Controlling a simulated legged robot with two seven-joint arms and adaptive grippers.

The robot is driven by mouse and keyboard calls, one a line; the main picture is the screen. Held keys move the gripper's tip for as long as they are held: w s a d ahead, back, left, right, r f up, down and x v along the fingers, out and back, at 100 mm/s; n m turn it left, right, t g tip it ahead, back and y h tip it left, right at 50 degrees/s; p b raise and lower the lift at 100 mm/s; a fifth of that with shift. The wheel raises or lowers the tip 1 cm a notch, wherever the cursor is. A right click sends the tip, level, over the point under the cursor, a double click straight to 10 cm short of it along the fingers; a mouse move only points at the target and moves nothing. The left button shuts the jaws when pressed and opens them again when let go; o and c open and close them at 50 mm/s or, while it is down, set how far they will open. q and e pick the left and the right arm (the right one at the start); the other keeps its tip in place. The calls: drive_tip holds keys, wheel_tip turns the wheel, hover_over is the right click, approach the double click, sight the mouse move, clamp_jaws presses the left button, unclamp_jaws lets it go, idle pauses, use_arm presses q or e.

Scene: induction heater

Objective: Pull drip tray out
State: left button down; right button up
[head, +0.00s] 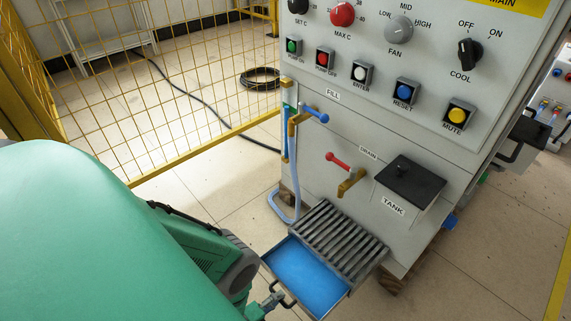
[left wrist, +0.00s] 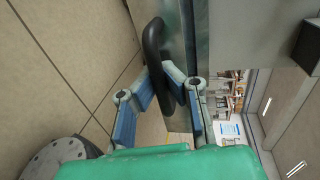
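The drip tray (head: 307,278) is a shallow metal tray with a blue inside, low at the machine's front. It sticks out toward me from under a slatted metal grate (head: 343,240), and its rear part is hidden there. Its black handle (head: 287,298) is on the near side. In the head view my left gripper (head: 273,299) is at the handle, partly hidden by my green arm. In the left wrist view the black handle (left wrist: 155,50) passes between the blue-padded fingers of my left gripper (left wrist: 161,82), which look closed around it. My right gripper is out of view.
Above the tray are the blue fill valve (head: 313,114), the red drain valve (head: 338,160) and the black-lidded tank box (head: 408,183). A pale hose (head: 284,212) hangs left of the grate. A yellow mesh fence (head: 130,110) stands at the left. The tiled floor between is clear.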

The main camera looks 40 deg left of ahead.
use_arm(q)
drive_tip(key=shift+s+f, duration=0.1)
drive_tip(key=shift+f, duration=0.05)
drive_tip(key=c, duration=1.6)
unclamp_jaws()
drive_tip(key=v, duration=1.1)
drive_tip(key=shift+s, duration=0.4)
drive_tip(key=shift+a, duration=0.1)
